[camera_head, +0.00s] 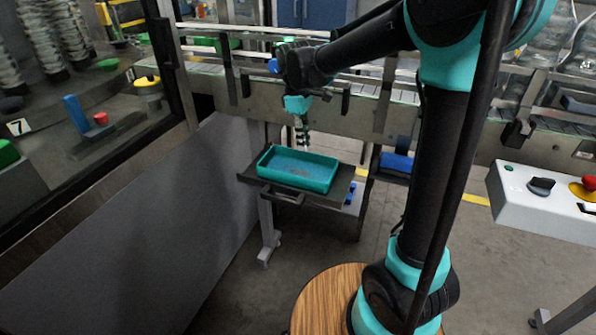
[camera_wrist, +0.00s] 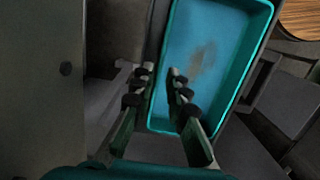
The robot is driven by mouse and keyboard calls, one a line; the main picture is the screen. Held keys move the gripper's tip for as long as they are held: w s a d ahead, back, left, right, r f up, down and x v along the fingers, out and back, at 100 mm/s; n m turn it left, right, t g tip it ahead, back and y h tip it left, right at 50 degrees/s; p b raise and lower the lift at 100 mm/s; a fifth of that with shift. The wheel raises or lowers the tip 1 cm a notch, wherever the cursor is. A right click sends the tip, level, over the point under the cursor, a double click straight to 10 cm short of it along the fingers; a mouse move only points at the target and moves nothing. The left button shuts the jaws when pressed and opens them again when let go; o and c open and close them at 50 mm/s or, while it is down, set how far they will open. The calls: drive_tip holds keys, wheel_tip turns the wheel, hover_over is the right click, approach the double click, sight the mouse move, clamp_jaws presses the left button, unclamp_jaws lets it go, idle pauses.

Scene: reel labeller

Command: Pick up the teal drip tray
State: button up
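The teal drip tray (camera_head: 296,180) is a shallow rectangular tray with raised walls, lying level on a small dark stand below the conveyor. A brownish stain marks its floor. My gripper (camera_head: 303,146) points down over the tray's far edge in the head view. In the wrist view the tray (camera_wrist: 220,65) fills the upper middle, and my gripper (camera_wrist: 160,78) is open with nothing held. One finger shows outside the tray's near-left wall and the other over its inside. I cannot tell whether the fingertips are below the rim or still above it.
The dark stand (camera_head: 343,186) has a front handle and a leg on the floor. The conveyor frame (camera_head: 350,118) runs behind and above. A grey panel (camera_head: 190,215) stands left, and a control box with a red button (camera_head: 590,183) is right. The floor in front is clear.

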sight(305, 153)
drive_tip(key=f, duration=0.4)
drive_tip(key=shift+d+f, duration=0.3)
drive_tip(key=shift+f, duration=0.1)
drive_tip(key=shift+c, duration=0.4)
clamp_jaws()
wheel_tip(305, 153, up, 26)
idle(1.2)
drive_tip(key=shift+s, duration=0.1)
idle(0.3)
